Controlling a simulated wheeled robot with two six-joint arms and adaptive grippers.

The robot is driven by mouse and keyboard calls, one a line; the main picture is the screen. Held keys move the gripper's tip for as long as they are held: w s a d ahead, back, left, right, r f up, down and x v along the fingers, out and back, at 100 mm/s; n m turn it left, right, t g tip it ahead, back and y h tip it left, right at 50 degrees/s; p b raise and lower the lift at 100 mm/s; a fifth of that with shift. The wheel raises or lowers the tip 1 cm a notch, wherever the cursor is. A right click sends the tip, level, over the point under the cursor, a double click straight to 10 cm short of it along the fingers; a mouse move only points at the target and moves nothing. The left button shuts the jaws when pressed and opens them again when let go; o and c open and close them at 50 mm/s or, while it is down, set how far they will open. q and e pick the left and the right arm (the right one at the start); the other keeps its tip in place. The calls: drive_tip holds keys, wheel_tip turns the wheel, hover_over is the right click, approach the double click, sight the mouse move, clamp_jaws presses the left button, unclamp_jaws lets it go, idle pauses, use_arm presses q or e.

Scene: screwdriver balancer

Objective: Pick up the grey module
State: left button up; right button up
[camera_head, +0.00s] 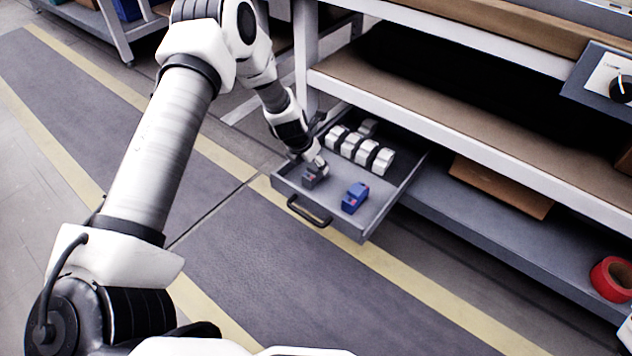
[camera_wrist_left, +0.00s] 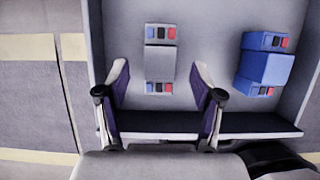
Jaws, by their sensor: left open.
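The grey module (camera_head: 312,180) lies in the open drawer (camera_head: 345,222), near its front left corner. In the left wrist view the grey module (camera_wrist_left: 160,62) has red and blue marks at both ends. My left gripper (camera_head: 316,164) is over it from above, partly hiding it. In the left wrist view the open fingers (camera_wrist_left: 159,72) stand on either side of the module's near end, with gaps to both. I cannot tell how far above it they are. My right gripper is not in view.
A blue module (camera_head: 355,197) lies to the right in the drawer; it also shows in the left wrist view (camera_wrist_left: 264,66). Several white modules (camera_head: 367,152) stand at the drawer's back. The shelf edge (camera_head: 440,118) overhangs behind. Red tape (camera_head: 611,278) is at far right.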

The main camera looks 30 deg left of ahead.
sight(314, 166)
use_arm(q)
drive_tip(key=b+x, duration=0.3)
drive_tip(key=shift+s+f, duration=0.15)
drive_tip(key=shift+f, duration=0.3)
drive_tip(key=shift+w+f, duration=0.2)
drive_tip(key=shift+f, duration=0.1)
drive_tip(key=shift+r, duration=0.15)
clamp_jaws()
drive_tip(key=shift+r, duration=0.1)
